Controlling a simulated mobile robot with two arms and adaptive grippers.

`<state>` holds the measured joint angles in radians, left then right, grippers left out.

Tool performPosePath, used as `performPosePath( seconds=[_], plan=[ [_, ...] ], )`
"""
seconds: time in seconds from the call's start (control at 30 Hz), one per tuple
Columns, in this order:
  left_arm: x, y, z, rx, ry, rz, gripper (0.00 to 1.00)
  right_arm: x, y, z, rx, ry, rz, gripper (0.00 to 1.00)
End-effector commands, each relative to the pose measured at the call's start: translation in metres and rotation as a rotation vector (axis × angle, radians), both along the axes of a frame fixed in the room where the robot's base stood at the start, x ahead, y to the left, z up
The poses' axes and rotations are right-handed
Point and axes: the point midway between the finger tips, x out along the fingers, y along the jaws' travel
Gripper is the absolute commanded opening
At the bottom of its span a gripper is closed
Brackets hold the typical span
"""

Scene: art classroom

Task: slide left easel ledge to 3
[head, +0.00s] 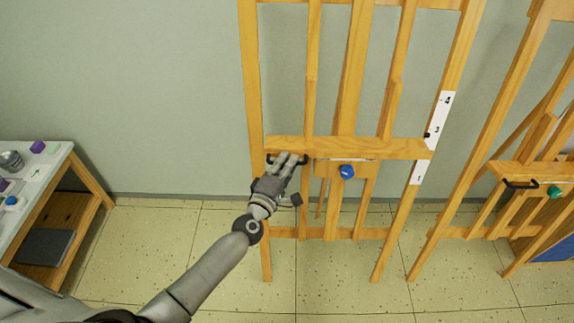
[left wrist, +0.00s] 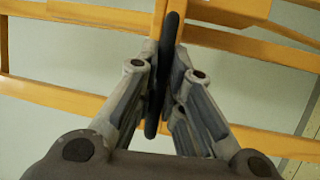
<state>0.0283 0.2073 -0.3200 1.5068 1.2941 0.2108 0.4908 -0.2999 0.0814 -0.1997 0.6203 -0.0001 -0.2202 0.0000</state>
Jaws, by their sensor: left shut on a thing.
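The left easel (head: 250,75) is a wooden frame with a horizontal ledge (head: 385,148) across its lower half. A white scale strip (head: 439,114) on its right upright shows 4, 3 and 1; the ledge covers the part between 3 and 1. A small black mark at the ledge's right end sits just below the 3. My left gripper (head: 287,161) is shut on the ledge's black handle (left wrist: 153,112), which runs between its fingers in the left wrist view (left wrist: 168,75). A blue knob (head: 347,172) sits below the ledge's middle. My right gripper is out of view.
A second easel (head: 515,95) with a black handle (head: 521,184) and green knob (head: 555,192) stands close on the right. A table (head: 60,158) with small items stands at the left. The tiled floor between table and left easel is clear.

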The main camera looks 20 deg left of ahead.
Motion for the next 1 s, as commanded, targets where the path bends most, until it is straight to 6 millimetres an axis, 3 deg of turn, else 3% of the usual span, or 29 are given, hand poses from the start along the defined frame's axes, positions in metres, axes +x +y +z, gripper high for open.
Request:
performPosePath(
  seconds=[0.03, 0.1, 0.53, 0.57, 0.7, 1.0],
  plan=[
    [0.0038, 0.0024, 0.0177, -0.003, -0.014, 0.008, 0.0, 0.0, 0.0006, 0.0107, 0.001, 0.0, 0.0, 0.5],
    [0.0048, 0.0028, 0.0218, -0.004, -0.014, 0.008, 0.0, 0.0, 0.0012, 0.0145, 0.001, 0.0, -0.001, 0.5],
    [0.0049, 0.0029, 0.0206, -0.005, -0.009, 0.006, 0.0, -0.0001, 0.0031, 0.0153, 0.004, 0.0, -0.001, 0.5],
    [0.0048, 0.003, 0.0204, -0.005, -0.009, 0.006, 0.13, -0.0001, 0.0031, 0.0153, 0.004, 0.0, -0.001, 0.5],
    [0.0044, 0.0027, 0.0192, -0.004, -0.006, 0.005, 0.31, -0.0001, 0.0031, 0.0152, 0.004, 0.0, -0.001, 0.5],
    [0.0034, 0.0018, 0.0174, -0.002, -0.002, 0.003, 0.32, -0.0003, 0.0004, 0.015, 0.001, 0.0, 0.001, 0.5]
  ],
)
